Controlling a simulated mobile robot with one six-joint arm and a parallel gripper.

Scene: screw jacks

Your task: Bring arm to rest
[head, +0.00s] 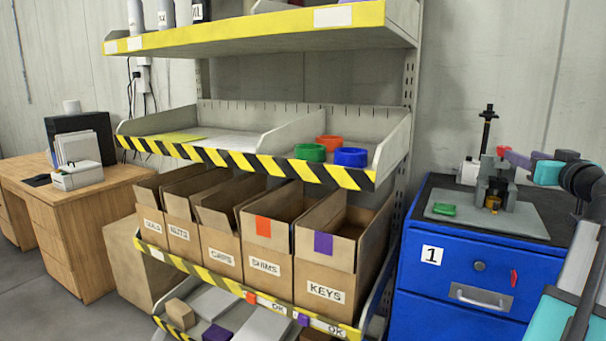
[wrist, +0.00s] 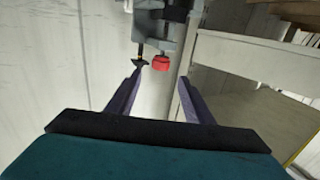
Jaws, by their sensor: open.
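My arm reaches in from the right edge of the head view, above the blue cabinet (head: 462,262). My gripper (head: 512,157), with purple fingers, is level with the upper part of a dark grey jack-like device (head: 490,186) on the cabinet top. In the wrist view my gripper (wrist: 160,82) has its two fingers spread apart, with nothing between them. A red knob-like part (wrist: 161,63) and a black part show beyond the fingertips, apart from them. In the head view the fingers overlap the device's surroundings, so the exact gap is hard to tell.
A grey plate (head: 470,222) with a green piece (head: 444,210) lies under the device. A shelf rack (head: 250,163) stands left, with green, red and blue rings and labelled cardboard boxes (head: 325,272). A wooden desk (head: 75,230) is far left. Air above the cabinet's left side is clear.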

